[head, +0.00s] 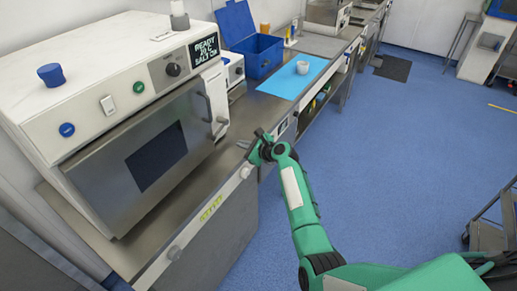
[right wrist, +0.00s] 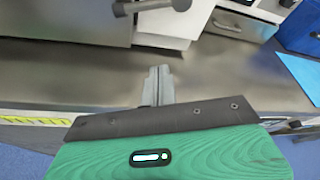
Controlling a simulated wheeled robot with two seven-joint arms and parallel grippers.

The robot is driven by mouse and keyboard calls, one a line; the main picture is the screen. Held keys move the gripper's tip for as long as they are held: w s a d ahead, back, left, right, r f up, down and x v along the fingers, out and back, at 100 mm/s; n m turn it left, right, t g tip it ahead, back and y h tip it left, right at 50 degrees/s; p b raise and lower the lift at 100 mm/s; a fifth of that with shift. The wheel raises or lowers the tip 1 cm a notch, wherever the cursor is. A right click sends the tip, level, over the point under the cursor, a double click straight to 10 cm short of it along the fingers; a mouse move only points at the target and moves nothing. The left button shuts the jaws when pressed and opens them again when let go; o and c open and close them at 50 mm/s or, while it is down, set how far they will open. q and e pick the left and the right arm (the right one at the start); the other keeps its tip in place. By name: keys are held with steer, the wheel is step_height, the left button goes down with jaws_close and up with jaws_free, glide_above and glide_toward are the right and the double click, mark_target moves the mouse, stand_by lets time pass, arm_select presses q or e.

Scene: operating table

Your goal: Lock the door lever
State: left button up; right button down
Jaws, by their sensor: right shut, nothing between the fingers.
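The white sterilizer (head: 85,90) stands on the steel counter at left in the head view, with its grey door (head: 110,175) seemingly closed. The door lever (head: 220,122) is a grey bar at the door's right edge. In the right wrist view a grey lever (right wrist: 152,5) lies roughly level at the top edge, partly cut off. My right gripper (head: 246,144) is over the counter's front edge, right of and below the lever and apart from it. Its fingers (right wrist: 159,82) are shut and empty. My left gripper is not in view.
A blue open box (head: 262,58) and a blue mat (head: 285,82) with a grey cup (head: 302,67) stand farther along the counter. A blue cap-like object (head: 51,75) sits on the sterilizer. The blue floor (head: 375,140) at right is mostly clear.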

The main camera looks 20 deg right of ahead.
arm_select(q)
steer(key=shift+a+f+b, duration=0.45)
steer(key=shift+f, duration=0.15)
arm_select(e)
steer(key=v, duration=0.6)
steer(key=shift+s+r, duration=0.2)
steer(key=shift+s, duration=0.05)
steer(key=shift+a, duration=0.15)
